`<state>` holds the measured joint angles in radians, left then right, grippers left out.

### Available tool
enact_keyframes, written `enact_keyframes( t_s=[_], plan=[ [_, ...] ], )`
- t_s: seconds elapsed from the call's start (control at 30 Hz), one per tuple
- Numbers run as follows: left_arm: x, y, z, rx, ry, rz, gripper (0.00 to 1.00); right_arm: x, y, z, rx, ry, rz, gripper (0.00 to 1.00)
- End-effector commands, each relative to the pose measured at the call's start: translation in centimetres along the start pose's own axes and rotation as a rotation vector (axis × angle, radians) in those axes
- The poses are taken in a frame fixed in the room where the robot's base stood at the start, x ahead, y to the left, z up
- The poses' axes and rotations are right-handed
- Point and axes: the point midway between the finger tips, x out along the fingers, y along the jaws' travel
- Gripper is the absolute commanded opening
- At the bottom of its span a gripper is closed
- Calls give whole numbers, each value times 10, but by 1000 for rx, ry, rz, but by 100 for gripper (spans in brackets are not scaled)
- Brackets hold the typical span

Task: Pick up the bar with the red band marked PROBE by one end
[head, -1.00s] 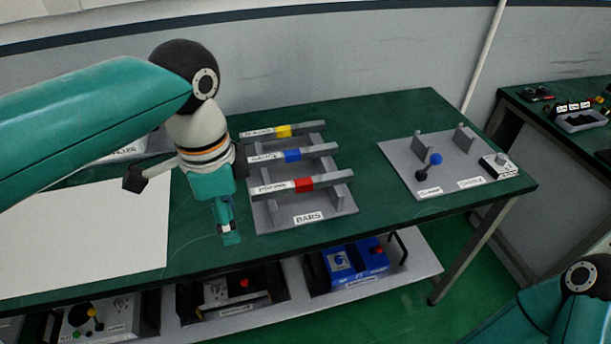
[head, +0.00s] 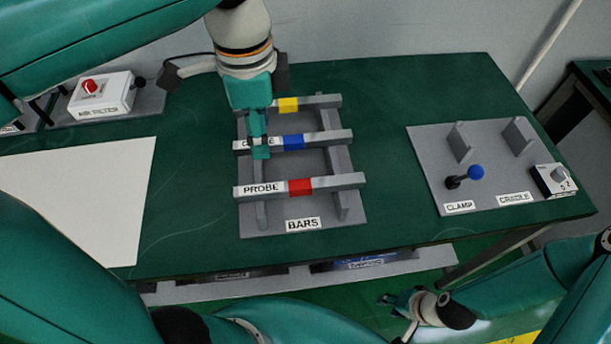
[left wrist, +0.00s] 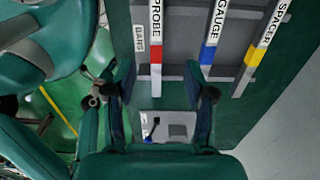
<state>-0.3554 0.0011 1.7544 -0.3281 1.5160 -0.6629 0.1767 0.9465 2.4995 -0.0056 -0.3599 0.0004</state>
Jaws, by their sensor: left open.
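The bar with the red band (head: 300,185) marked PROBE lies across the front of the bar rack. It also shows in the left wrist view (left wrist: 156,58), its red-banded part nearest the fingers. My left gripper (head: 259,148) is open and empty, pointing down over the left part of the rack and covering part of the GAUGE label. In the left wrist view its fingers (left wrist: 162,95) appear on either side of the PROBE bar's far end, with no contact visible. My right gripper (head: 402,303) is low in front of the table; its fingers are unclear.
The blue-banded GAUGE bar (head: 322,140) and yellow-banded bar (head: 315,102) lie behind on the grey rack (head: 345,222). A clamp and cradle plate (head: 425,150) is at right. A white sheet (head: 80,205) lies left; an AIR FILTER box (head: 101,93) stands behind it.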

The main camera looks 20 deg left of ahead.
Motion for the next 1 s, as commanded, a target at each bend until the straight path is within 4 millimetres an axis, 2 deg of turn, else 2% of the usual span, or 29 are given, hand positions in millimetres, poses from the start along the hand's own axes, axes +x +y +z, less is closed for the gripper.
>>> enact_keyframes(
  t_s=[0.2, 0.4, 0.73, 1.0],
  plan=[
    [48, 2, 12, -29, -4, 3, 54, 5, 2, 0, 0, 0, 0, 40],
    [84, 2, 14, -35, -2, 2, 54, 6, 2, 0, 0, 1, 0, 40],
    [107, 3, 16, -37, -2, 2, 54, 5, 2, 0, 0, 1, 0, 40],
    [144, 6, 19, -38, -2, 2, 54, 3, 1, 0, 0, 1, 0, 40]
  ],
)
